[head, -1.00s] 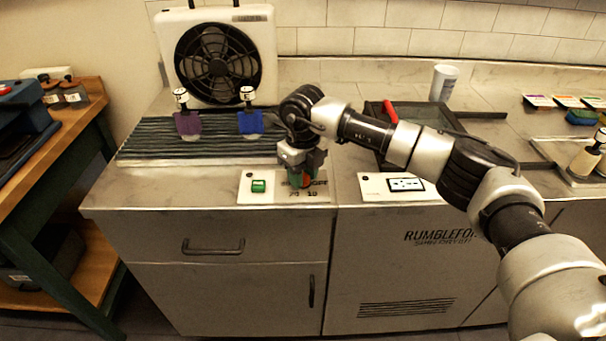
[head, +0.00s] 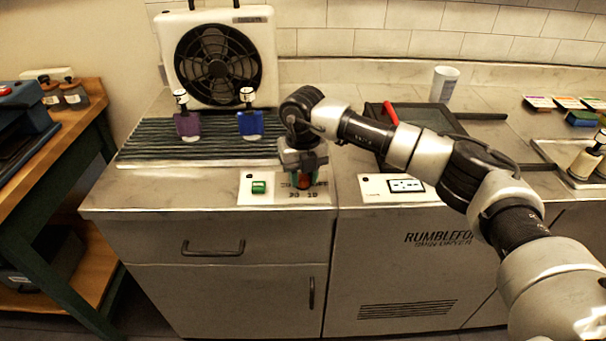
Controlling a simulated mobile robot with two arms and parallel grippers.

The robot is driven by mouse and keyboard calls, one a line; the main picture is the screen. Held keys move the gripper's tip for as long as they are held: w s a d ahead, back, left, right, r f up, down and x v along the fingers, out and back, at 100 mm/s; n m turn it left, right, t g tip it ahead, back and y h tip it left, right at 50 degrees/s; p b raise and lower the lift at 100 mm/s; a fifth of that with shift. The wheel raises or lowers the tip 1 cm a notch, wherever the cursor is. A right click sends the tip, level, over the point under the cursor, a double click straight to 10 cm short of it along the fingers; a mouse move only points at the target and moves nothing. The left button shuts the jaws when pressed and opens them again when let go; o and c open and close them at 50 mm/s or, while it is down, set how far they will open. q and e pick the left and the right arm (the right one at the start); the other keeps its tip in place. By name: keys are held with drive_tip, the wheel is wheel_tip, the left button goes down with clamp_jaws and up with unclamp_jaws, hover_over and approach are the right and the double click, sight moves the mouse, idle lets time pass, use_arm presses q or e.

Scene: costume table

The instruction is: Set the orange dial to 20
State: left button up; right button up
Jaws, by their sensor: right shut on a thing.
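The orange dial (head: 304,181) sits on a pale control panel (head: 274,197) at the front edge of the counter. Only a small part of the dial shows below the fingers. Printed numbers that look like 30 and 10 show on the panel in front of it; the dial's pointer is hidden. My right gripper (head: 303,174) reaches down from above and is shut on the dial. A green button (head: 259,187) is on the same panel, left of the dial. My left gripper is not in view.
A white fan (head: 218,62) stands at the back left behind a dark ribbed rack (head: 200,150) with a purple and a blue piece on it. A second panel with a small display (head: 405,186) lies to the right. A white cup (head: 444,83) stands behind a dark screen frame.

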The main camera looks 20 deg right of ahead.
sight(303, 177)
drive_tip(key=shift+w+r, duration=0.1)
drive_tip(key=shift+r, duration=0.05)
drive_tip(key=o, duration=0.9)
drive_tip(key=shift+o, duration=0.2)
wheel_tip(303, 177, up, 11)
drive_tip(key=b, duration=0.1)
drive_tip(key=shift+f, duration=0.2)
